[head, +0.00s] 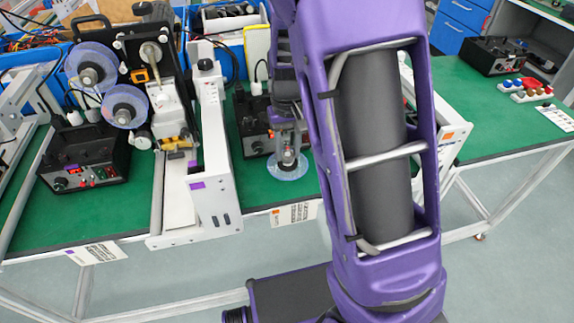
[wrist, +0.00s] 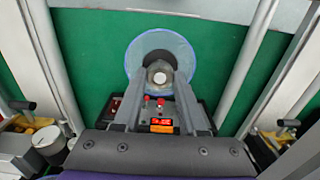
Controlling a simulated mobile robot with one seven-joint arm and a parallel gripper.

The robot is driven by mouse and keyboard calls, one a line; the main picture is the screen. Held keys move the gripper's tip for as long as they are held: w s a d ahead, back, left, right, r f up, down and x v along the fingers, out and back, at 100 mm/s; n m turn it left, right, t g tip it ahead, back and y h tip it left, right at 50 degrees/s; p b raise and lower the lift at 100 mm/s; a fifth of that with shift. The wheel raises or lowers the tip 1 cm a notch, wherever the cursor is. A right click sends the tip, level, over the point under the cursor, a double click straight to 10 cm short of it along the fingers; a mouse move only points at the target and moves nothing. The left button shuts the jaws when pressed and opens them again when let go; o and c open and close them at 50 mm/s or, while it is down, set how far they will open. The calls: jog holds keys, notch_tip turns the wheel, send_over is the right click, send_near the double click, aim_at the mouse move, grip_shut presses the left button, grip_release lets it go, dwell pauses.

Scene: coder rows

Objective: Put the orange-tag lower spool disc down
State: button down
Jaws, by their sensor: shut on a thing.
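The spool disc (head: 286,172) is a clear, bluish disc with a grey hub, low over the green mat near the table's front edge. I cannot tell whether it touches the mat. My gripper (head: 289,152) is above it, pointing down, shut on its hub. In the wrist view the disc (wrist: 160,42) lies past the fingertips, with the hub between the two fingers of my gripper (wrist: 160,76). The disc looks about level. An orange-tag label card (head: 294,213) hangs at the table's front edge below the disc.
A black control box (head: 255,128) stands just behind the disc; its red display (wrist: 161,122) shows between my fingers. A white machine frame (head: 212,150) stands to the left, with two spool discs (head: 125,106) on the neighbouring machine. Green mat (wrist: 90,40) is bare around the disc.

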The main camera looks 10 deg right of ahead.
aim_at(288, 164)
jog(key=shift+f, duration=2.55)
jog(key=shift+f+b, duration=0.15)
jog(key=shift+b, duration=0.2)
jog(key=shift+c, duration=2.3)
grip_release()
notch_tip(288, 164, up, 12)
jog(key=shift+r+p, duration=0.2)
jog(key=shift+p, duration=0.7)
